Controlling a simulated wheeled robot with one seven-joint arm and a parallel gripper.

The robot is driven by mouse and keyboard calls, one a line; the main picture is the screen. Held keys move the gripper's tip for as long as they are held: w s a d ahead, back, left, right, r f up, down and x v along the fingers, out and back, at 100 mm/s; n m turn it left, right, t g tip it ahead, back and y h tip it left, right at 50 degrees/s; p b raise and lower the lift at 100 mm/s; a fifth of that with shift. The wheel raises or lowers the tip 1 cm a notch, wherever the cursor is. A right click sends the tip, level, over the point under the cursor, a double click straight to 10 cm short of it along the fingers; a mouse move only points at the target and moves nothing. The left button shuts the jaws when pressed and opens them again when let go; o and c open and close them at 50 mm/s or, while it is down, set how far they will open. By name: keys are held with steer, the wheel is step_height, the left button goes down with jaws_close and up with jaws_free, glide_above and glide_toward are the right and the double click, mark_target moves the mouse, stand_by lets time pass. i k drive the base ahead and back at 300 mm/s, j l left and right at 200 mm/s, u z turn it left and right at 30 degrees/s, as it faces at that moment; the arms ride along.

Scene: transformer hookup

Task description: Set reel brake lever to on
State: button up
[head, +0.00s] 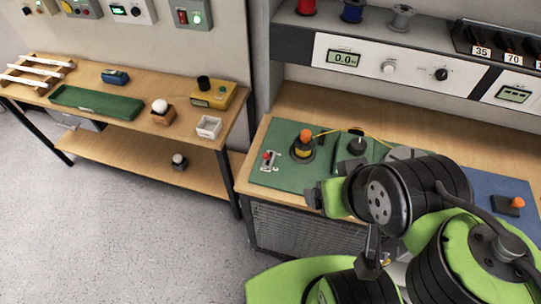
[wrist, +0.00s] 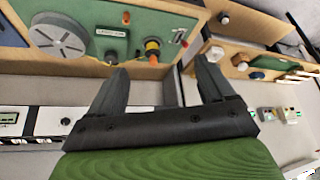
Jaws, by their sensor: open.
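A small lever with a red knob (head: 266,156) stands on a pale metal plate at the left end of the green panel (head: 275,181). It looks like the brake lever, but I can read no on or off mark. In the wrist view the red lever (wrist: 184,43) shows beyond the fingertips, near the right one. My gripper (wrist: 160,63) is open and empty, apart from the lever. In the head view my arm hides much of the panel's right part, and the fingers are not clear there.
Beside the lever stand an orange-topped post (head: 303,141) and a black knob (head: 357,146) with a yellow wire near it. A grey disc (wrist: 58,36) lies farther along. An instrument shelf (head: 415,68) overhangs the bench's back. A second wooden table (head: 200,139) stands left.

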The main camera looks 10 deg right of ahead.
mark_target(265, 157)
steer(key=i+j+u, duration=0.25)
steer(key=j, duration=0.15)
steer(key=i+j+u, duration=0.1)
steer(key=j+u, duration=0.15)
steer(key=j, duration=0.15)
steer(key=i+j+u, duration=0.25)
steer(key=k+j, duration=0.05)
steer(key=j, duration=0.05)
